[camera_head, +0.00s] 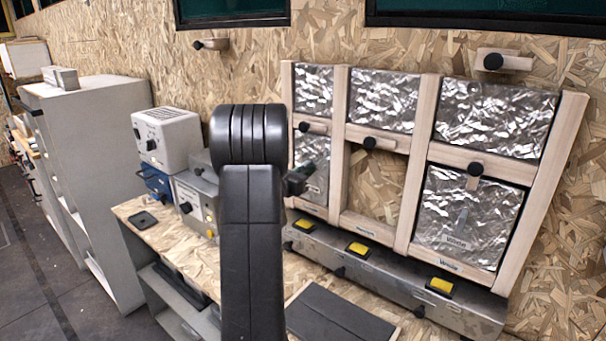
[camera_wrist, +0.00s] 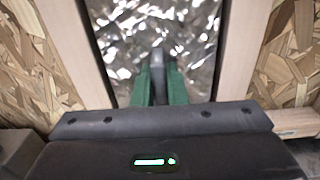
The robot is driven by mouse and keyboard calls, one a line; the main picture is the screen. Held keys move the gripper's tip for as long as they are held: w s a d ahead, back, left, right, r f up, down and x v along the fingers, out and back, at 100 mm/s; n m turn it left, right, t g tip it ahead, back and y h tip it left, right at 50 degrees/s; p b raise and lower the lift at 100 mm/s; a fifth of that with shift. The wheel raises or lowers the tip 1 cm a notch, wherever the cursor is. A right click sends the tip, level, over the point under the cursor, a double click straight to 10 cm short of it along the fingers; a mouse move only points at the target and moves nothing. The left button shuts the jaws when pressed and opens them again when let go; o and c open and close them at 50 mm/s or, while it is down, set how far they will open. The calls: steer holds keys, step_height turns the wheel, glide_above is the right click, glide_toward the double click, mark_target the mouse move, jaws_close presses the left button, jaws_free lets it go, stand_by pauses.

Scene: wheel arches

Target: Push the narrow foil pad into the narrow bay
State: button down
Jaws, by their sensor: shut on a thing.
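The narrow foil pad (camera_head: 317,153) is a crinkled silver panel at the lower left of the wooden frame, partly hidden by my gripper. It also fills the space between two wooden posts in the wrist view (camera_wrist: 200,35). The narrow bay lies between the left post and the first inner post (camera_head: 335,150). The pad stands upright at its opening; I cannot tell how deep it sits. My gripper (camera_head: 298,180) is shut on the pad's grey tab, with green fingers either side of it in the wrist view (camera_wrist: 158,80). A latch (camera_head: 312,127) lies horizontal above the pad.
The middle lower bay (camera_head: 376,185) is empty, showing chipboard. A wide foil pad (camera_head: 470,218) fills the lower right bay, its latch (camera_head: 474,175) vertical. A metal ledge with yellow buttons (camera_head: 400,285) runs below the frame. Grey equipment boxes (camera_head: 171,140) stand left on the bench.

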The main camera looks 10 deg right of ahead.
steer(key=shift+w+d, duration=0.15)
steer(key=shift+d, duration=0.05)
stand_by(0.6)
steer(key=c, duration=1.4)
jaws_free()
steer(key=shift+o, duration=0.2)
steer(key=b+v, duration=0.4)
steer(key=v, duration=1.7)
steer(key=shift+s+a, duration=0.25)
steer(key=shift+a, duration=0.05)
steer(key=shift+d, duration=0.1)
steer(key=p+x, duration=0.1)
steer(key=x, duration=1)
steer(key=shift+w+d, duration=0.15)
steer(key=shift+w, duration=0.05)
